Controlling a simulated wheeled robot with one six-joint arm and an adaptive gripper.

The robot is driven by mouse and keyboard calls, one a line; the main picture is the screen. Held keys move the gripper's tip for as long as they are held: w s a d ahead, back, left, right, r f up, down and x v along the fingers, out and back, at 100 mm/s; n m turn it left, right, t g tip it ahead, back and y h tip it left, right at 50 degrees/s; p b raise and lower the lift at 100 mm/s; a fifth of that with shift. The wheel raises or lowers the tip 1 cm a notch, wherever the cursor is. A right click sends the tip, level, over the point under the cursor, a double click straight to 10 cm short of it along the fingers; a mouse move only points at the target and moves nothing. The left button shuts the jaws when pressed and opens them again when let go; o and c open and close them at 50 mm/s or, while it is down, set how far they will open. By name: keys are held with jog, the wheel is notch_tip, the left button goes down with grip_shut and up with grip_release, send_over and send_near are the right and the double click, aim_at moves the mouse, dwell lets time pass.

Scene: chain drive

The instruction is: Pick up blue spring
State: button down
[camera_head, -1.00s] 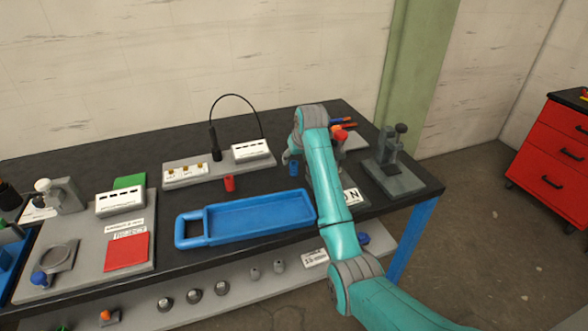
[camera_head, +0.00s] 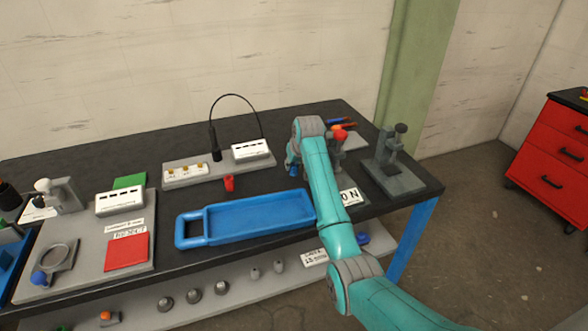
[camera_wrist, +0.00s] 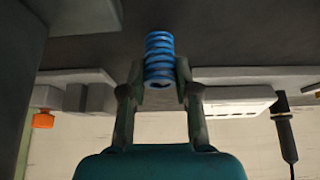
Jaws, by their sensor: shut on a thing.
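The blue spring (camera_wrist: 159,58) is between the two fingers of my gripper (camera_wrist: 160,74) in the wrist view, with a finger pressed on each side. Its coils show above and between the fingertips. In the head view my gripper (camera_head: 292,162) is low over the bench, right of the white slotted box, and its fingers are small and partly hidden by my arm. Only a little of the spring shows there. I cannot tell whether the spring still touches the bench.
A blue tray (camera_head: 258,215) lies in front of my gripper, with a red cylinder (camera_head: 229,183) behind it. The white slotted box (camera_head: 250,149) and a black flexible lamp (camera_head: 215,142) stand to the left. A grey press-like stand (camera_head: 393,172) is right of my arm.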

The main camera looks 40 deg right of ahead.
notch_tip(320, 180, up, 10)
jog(key=shift+f, duration=0.25)
jog(key=shift+r, duration=0.25)
